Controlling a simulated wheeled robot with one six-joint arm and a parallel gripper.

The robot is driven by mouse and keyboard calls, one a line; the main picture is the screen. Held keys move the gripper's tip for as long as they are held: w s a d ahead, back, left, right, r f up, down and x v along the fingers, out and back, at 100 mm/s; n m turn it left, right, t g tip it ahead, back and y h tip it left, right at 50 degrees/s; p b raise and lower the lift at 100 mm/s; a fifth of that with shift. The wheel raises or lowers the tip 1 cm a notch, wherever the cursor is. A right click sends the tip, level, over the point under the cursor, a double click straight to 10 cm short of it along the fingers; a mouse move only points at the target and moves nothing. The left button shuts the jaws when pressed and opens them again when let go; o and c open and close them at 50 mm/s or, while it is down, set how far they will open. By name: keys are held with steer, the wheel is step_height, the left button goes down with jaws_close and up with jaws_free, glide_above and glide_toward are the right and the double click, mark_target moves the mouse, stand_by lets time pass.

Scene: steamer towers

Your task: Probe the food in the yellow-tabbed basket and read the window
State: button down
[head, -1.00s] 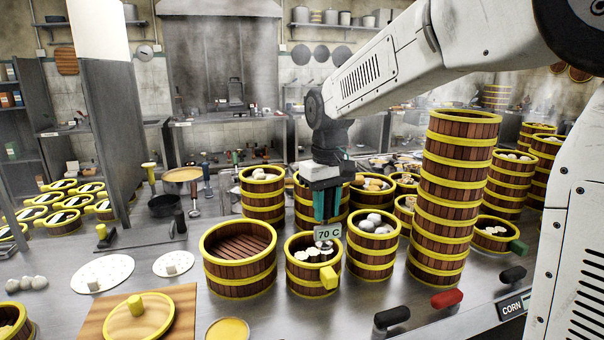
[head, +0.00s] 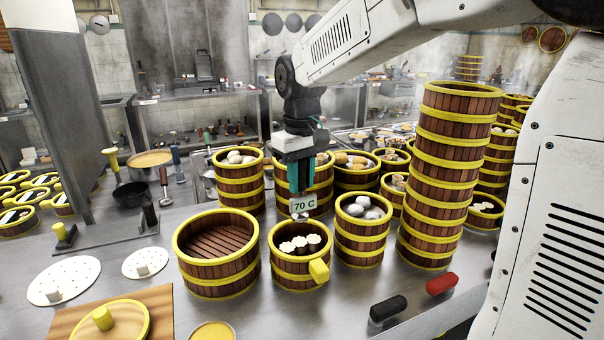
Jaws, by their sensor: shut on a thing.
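The yellow-tabbed basket (head: 292,273) stands on the steel counter, a short round basket with a yellow tab (head: 319,271) on its front right. Several pale, flat-topped pieces of food (head: 300,243) lie in it. My gripper (head: 296,190) points down above the basket's back rim, with teal fingers shut on the probe. The probe's window (head: 304,204) faces me and reads "70 C". A small round grey part shows just under the window. I cannot make out the probe's tip or whether it touches the food.
An empty wide basket (head: 217,262) stands close on the left. A basket of pale balls (head: 361,238) and a tall basket tower (head: 440,180) stand on the right. Black (head: 388,309) and red (head: 442,284) handles line the front edge. A wooden board (head: 118,320) lies front left.

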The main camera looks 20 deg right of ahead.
mark_target(301, 206)
steer(key=shift+f, duration=3.05)
steer(key=shift+f, duration=0.55)
steer(key=shift+r, duration=3.55)
steer(key=shift+s+d, duration=0.1)
